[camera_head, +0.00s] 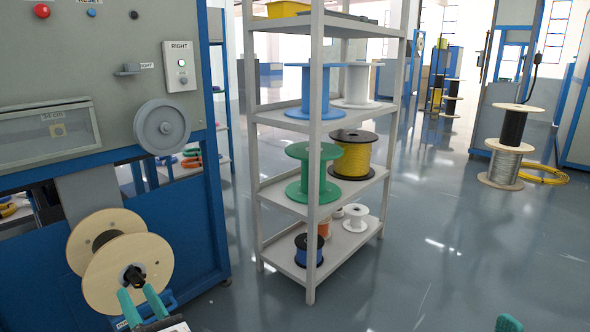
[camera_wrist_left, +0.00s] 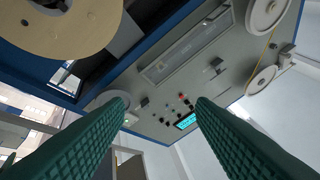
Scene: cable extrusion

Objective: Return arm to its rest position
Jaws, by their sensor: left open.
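My left gripper (camera_head: 140,296) is at the lower left of the head view, with its two teal fingers spread and nothing between them. It overlaps the lower edge of a wooden spool (camera_head: 105,277) mounted on the blue and grey machine (camera_head: 90,75). A small teal piece at the bottom right of the head view looks like the tip of my right gripper (camera_head: 508,324); the rest is out of frame.
A grey shelf rack (camera_head: 312,170) stands in the middle with blue (camera_head: 315,95), green (camera_head: 313,172) and yellow (camera_head: 353,155) spools. More spools (camera_head: 505,160) stand on the floor at the right. The floor (camera_head: 450,260) between them and the rack is clear.

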